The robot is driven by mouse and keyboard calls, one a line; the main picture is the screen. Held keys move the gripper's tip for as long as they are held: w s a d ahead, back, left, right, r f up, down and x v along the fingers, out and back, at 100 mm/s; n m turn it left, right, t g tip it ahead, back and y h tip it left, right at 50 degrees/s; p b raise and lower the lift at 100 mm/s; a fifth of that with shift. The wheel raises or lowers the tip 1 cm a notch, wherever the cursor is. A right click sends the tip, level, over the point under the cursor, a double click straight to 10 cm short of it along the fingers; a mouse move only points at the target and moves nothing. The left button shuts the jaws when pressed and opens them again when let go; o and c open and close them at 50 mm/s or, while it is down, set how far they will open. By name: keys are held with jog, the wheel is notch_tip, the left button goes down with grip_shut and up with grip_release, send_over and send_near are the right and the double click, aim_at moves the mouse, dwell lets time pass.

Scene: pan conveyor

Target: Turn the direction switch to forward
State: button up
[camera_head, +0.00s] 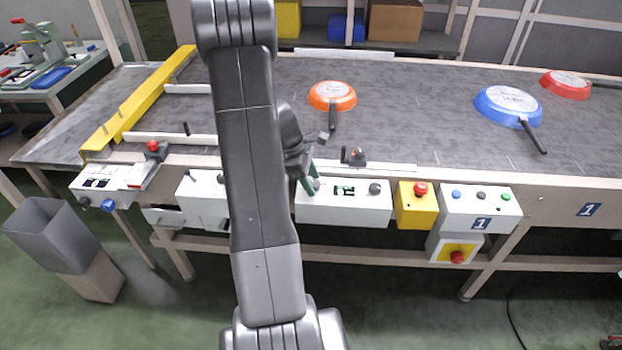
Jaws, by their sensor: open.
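A white control box (343,210) hangs on the front of the conveyor, right of my arm. It has a small green display (344,190) and a dark knob (375,188) on its top. My gripper (311,183) is over the left end of this box, with its green fingers pointing down. It is open. A control under the fingers is mostly hidden by them, and I cannot tell whether they touch it. No readable label shows which control is the direction switch, and its setting cannot be made out.
A yellow box with a red button (416,205) and a button box (480,208) are at right. My arm hides part of another white box (200,200).

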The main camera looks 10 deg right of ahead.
jog(key=c, duration=1)
jog(key=shift+m, duration=0.3)
jog(key=m, duration=0.1)
jog(key=m+g+p, duration=0.1)
jog(key=m, duration=0.1)
jog(key=shift+w+d+g+y, duration=0.1)
jog(key=shift+w+g+y, duration=0.05)
jog(key=shift+g+y, duration=0.15)
jog(key=m+y, duration=0.1)
jog(key=m, duration=0.3)
jog(key=shift+w+d+g+p, duration=0.1)
jog(key=shift+g+p, duration=0.3)
jog(key=m, duration=0.2)
jog(key=m+y, duration=0.1)
jog(key=shift+d+m+y, duration=0.15)
jog(key=shift+m+y, duration=0.15)
jog(key=shift+m, duration=0.1)
jog(key=shift+d+m+g+y, duration=0.15)
jog(key=shift+m+y, duration=0.25)
jog(key=shift+m, duration=0.7)
jog(key=shift+m+g+y, duration=0.15)
jog(key=shift+m+y, duration=0.25)
jog(key=shift+m, duration=0.7)
